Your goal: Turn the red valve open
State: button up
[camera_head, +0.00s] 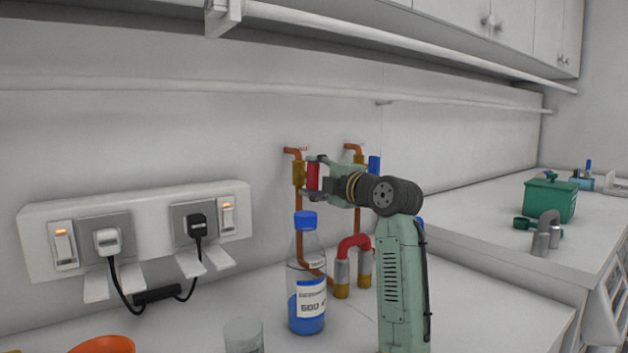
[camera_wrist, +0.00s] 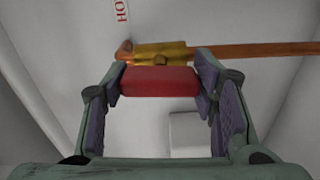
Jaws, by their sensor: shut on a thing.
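The red valve handle (camera_head: 313,176) sits on a brass fitting of the left copper pipe (camera_head: 301,225) on the wall. In the wrist view the red handle (camera_wrist: 160,81) lies between the two finger pads, and the brass body (camera_wrist: 162,55) is just beyond it. My gripper (camera_head: 317,177) is shut on the handle, reaching in from the right. In the head view the handle stands upright, along the pipe. A label reading HOT (camera_wrist: 120,14) is on the wall near the pipe's end. The fingers partly cover the handle in the head view.
A blue valve handle (camera_head: 374,165) is on the right copper pipe, close behind my wrist. A blue-capped bottle (camera_head: 306,280) and a glass (camera_head: 243,336) stand in front of the pipes. A power strip (camera_head: 140,230) with plugs is at left. A green box (camera_head: 549,199) is on the right counter.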

jog(key=shift+n, duration=0.6)
jog(key=o, duration=1.2)
jog(key=shift+c, duration=0.2)
jog(key=v, duration=1.2)
